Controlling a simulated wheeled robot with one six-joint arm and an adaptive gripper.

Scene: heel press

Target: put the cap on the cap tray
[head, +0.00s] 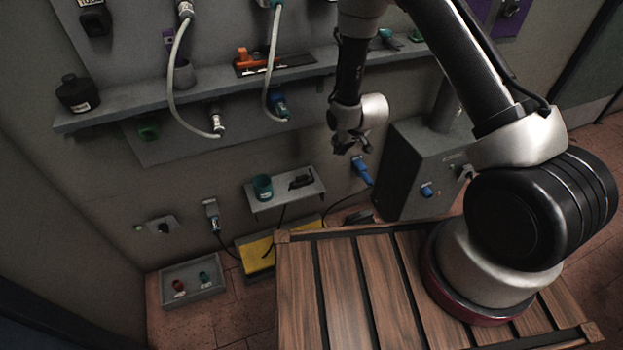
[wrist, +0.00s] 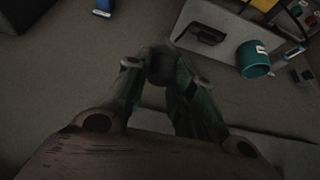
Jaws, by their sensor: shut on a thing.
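My gripper (head: 350,143) hangs in front of the wall, above and to the right of the small wall shelf. In the wrist view my gripper (wrist: 160,72) is shut on a small dark round thing (wrist: 160,64), which looks like the cap; its far side and colour are hard to make out. In the head view I cannot make out the held thing. A grey shallow tray (head: 196,294) on the floor at lower left looks like the cap tray. It holds a red cap (head: 179,287) and a teal cap (head: 204,278), apart from each other.
The small wall shelf (head: 264,204) carries a teal cup (head: 262,187) and a black holder (head: 301,179). A yellow box (head: 256,258) stands beside the tray. A grey machine (head: 403,175) and a blue connector (head: 361,171) are near my gripper. A long shelf (head: 120,119) runs above.

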